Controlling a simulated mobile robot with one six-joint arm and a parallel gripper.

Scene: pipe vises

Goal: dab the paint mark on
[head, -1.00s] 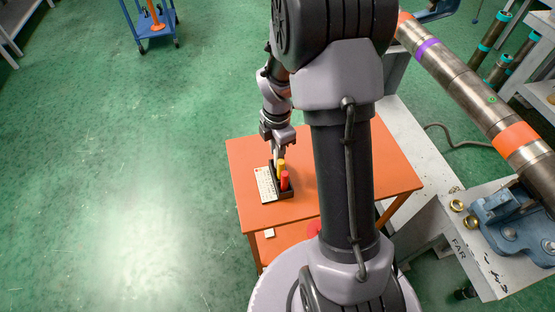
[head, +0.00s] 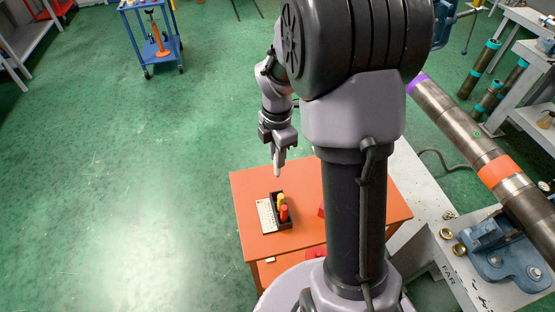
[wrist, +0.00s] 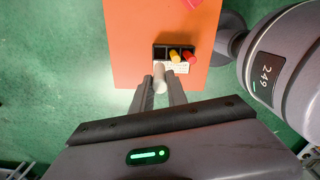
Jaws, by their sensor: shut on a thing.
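My gripper (wrist: 160,88) is shut on a pale, whitish marker (wrist: 160,78), which points away from the palm. In the head view my gripper (head: 279,160) is raised above the orange table, clear of the dark marker holder (head: 287,223). A yellow marker (head: 281,200) and a red marker (head: 284,213) stand in that holder; both also show in the wrist view. The steel pipe (head: 447,122) runs along the right, with a purple band, an orange band and a small green ring mark (head: 476,133) between them. My arm hides part of the table.
A white labelled card (head: 266,216) lies beside the holder on the orange table (head: 255,185). A blue vise (head: 497,243) and brass fittings (head: 445,234) sit on the grey bench marked FAR. A blue cart (head: 160,48) stands far off. Green floor at left is open.

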